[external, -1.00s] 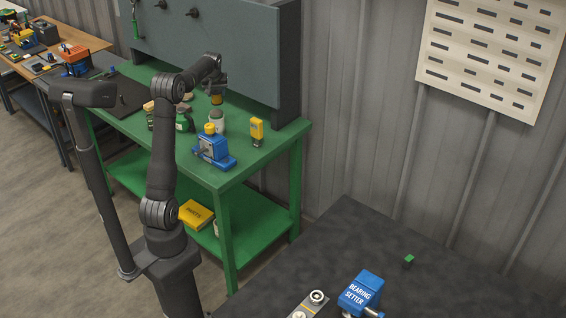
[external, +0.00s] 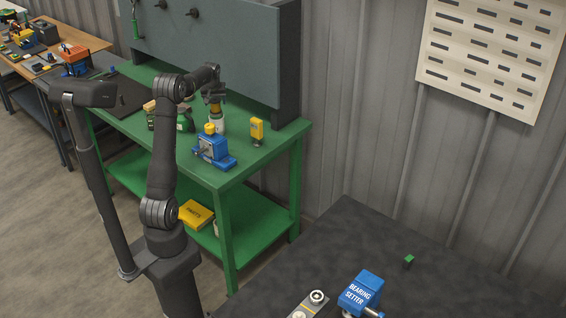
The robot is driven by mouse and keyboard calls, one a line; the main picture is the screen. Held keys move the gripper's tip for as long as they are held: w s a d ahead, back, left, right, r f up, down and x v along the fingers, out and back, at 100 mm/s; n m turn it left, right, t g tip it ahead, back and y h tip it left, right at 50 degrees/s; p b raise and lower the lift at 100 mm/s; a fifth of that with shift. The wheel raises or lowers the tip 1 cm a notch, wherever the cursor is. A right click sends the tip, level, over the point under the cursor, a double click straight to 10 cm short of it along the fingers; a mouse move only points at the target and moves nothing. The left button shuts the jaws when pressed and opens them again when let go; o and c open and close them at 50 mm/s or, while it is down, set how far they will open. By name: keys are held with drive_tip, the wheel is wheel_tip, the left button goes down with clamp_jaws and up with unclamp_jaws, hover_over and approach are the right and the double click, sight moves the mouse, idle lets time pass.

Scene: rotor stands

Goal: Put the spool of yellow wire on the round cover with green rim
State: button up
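My gripper (external: 215,101) is at the far side of the green workbench. It appears shut on a small amber-yellow piece (external: 216,108), seemingly the spool of yellow wire. The piece is directly above a pale round container (external: 217,125) with a greenish edge, likely the round cover with green rim.
A blue device with a yellow top (external: 212,148) stands in front of the container. A yellow handheld meter (external: 257,130) stands to the right. Green and tan items (external: 184,122) are to the left. The grey back panel (external: 230,50) rises behind.

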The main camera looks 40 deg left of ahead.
sight(215, 100)
drive_tip(key=shift+r, duration=0.15)
drive_tip(key=v, duration=1.2)
drive_tip(key=x, duration=1.2)
drive_tip(key=shift+f, duration=0.35)
wheel_tip(215, 100, up, 3)
drive_tip(key=shift+f, duration=0.1)
drive_tip(key=shift+r, duration=0.6)
drive_tip(key=shift+f, duration=0.1)
